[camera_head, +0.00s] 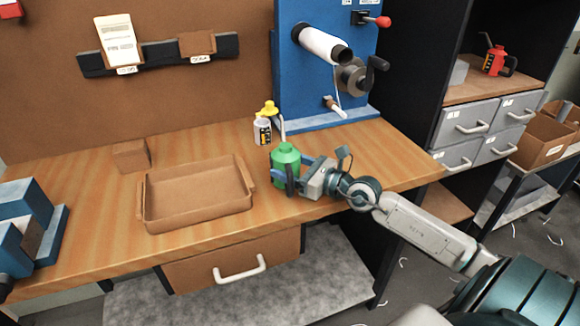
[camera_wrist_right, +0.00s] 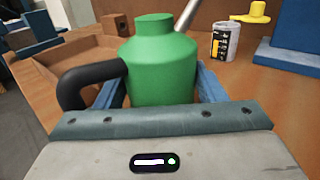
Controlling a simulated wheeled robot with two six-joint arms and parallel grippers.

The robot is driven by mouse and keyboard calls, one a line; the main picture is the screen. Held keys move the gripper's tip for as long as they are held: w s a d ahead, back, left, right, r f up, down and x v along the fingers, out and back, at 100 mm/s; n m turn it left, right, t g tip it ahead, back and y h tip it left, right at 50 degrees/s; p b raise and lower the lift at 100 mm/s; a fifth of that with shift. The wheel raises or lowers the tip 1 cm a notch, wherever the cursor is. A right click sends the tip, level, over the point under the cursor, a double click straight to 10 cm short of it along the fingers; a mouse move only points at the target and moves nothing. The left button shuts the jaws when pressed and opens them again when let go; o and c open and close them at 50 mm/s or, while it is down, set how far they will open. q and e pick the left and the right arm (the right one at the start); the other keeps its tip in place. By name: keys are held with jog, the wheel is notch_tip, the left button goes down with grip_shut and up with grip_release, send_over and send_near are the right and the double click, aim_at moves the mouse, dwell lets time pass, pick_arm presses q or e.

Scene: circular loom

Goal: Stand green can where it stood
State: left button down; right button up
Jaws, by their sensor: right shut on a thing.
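The green can (camera_head: 286,163) has a domed shoulder, a short neck and a black handle. It is upright at the table's right part, right of the brown tray. My right gripper (camera_head: 283,173) is shut on its body, reaching in from the right. In the right wrist view the green can (camera_wrist_right: 162,65) fills the middle, between the blue fingers, with its black handle (camera_wrist_right: 75,82) on the left. Whether its base touches the table is hard to tell. My left gripper is not in view.
The brown tray (camera_head: 149,207) lies left of the can. A white bottle with a yellow top (camera_head: 262,131) stands behind it, before the blue machine (camera_head: 290,70). A brown block (camera_head: 130,156) sits at the back left. A blue vise-like device (camera_head: 25,235) is at far left.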

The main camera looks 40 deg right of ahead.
jog(key=shift+f+b, duration=0.5)
jog(key=shift+f, duration=0.05)
dwell(0.4)
jog(key=o, duration=1.8)
jog(key=shift+c, duration=0.2)
